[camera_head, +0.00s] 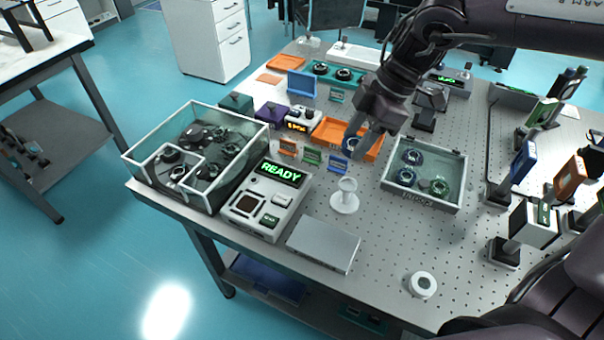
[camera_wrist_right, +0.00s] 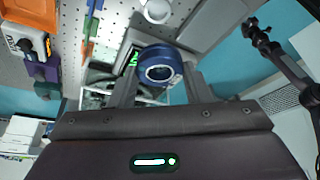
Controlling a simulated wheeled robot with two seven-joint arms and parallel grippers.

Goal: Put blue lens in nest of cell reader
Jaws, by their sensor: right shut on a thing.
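My right gripper (camera_head: 353,146) is shut on a blue ring-shaped lens (camera_head: 350,143) and holds it above the table, beside the orange tray. In the right wrist view the blue lens (camera_wrist_right: 160,72) sits between the two fingers, its round opening facing the camera. The cell reader (camera_head: 268,200) is a white box with a green READY display, to the left and nearer than the gripper. Its top has a dark square recess (camera_head: 245,204); I cannot tell whether this is the nest. In the right wrist view the lens partly hides the reader. My left gripper is not in view.
A white pedestal (camera_head: 345,196) stands between the gripper and a flat grey plate (camera_head: 323,245). A clear-walled bin (camera_head: 133,162) stands left of the reader. A tray (camera_head: 420,199) with several lenses is to the right. Small coloured cards (camera_head: 312,156) stand near the orange tray (camera_head: 331,127).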

